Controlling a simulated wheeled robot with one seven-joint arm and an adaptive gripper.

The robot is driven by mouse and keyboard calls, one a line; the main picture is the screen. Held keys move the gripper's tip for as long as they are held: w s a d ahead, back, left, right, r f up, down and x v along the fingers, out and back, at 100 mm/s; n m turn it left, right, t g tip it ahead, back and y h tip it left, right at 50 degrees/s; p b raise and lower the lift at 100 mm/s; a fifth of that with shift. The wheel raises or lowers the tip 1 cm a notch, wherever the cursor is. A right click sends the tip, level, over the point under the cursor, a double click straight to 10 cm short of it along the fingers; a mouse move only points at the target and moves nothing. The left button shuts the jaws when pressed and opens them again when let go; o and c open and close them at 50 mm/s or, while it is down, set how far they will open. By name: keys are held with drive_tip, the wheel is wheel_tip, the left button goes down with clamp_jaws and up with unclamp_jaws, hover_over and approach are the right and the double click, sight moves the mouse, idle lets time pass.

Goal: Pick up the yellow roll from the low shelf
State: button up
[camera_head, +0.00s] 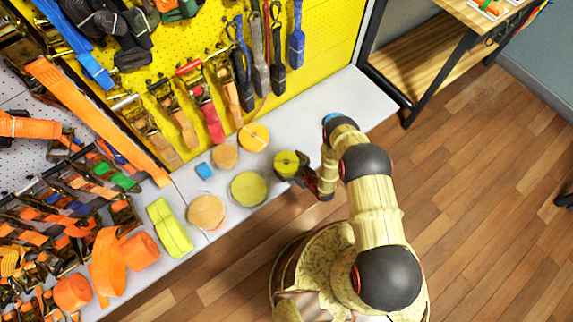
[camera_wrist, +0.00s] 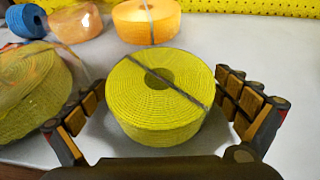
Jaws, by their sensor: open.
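A yellow roll (camera_wrist: 155,112) with a dark strap across it lies flat on the white low shelf, in the middle of the wrist view. My gripper (camera_wrist: 160,118) is open, with one finger on each side of this roll and a gap visible at both sides. In the head view the same roll (camera_head: 287,163) is at the tip of my gripper (camera_head: 295,170), partly covered by it. A second, larger yellow-green roll (camera_head: 248,188) lies to its left; it also shows at the left of the wrist view (camera_wrist: 28,90), close to the left finger.
The low shelf (camera_head: 335,102) also holds orange rolls (camera_head: 254,137), (camera_head: 206,211), a pale orange roll (camera_head: 225,156) and a blue roll (camera_head: 204,171). A yellow pegboard (camera_head: 320,40) with hanging straps rises behind. The shelf is clear to the right.

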drive_tip(key=shift+c, duration=0.4)
drive_tip(key=c, duration=1.1)
drive_tip(key=shift+r, duration=0.1)
drive_tip(key=shift+c, duration=0.4)
